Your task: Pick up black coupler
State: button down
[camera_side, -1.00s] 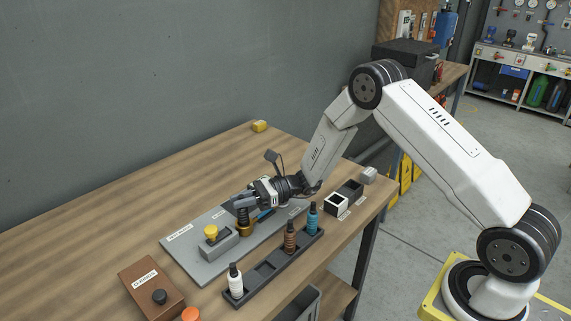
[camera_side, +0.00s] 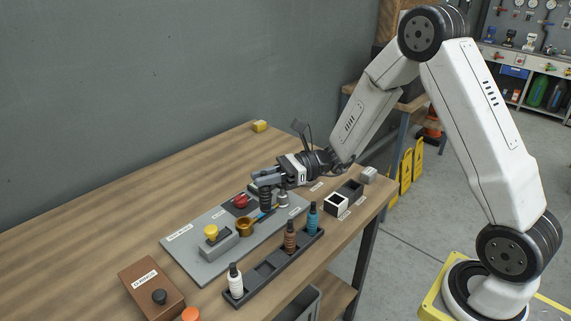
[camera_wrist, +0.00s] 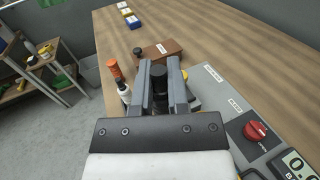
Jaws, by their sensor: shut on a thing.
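My gripper (camera_side: 264,177) is shut on the black coupler (camera_side: 266,198), a dark ribbed cylinder held upright. The coupler hangs below the fingers over the right part of the grey panel (camera_side: 190,259) and looks raised above it. In the wrist view my gripper (camera_wrist: 161,66) has its two grey fingers on either side of the coupler (camera_wrist: 160,82). The coupler's lower end is hidden there.
A brass cup (camera_side: 246,227), a red knob (camera_side: 240,201) and a yellow knob (camera_side: 211,233) are on the panel. In front is a dark rack (camera_side: 262,272) with white, brown and blue bottles. Two small bins (camera_side: 337,205) stand right. The back-left table is clear.

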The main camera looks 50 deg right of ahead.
jog(key=s+r, duration=0.3)
jog(key=s, duration=0.3)
jog(key=shift+s+d, duration=0.3)
jog(key=shift+d, duration=0.15)
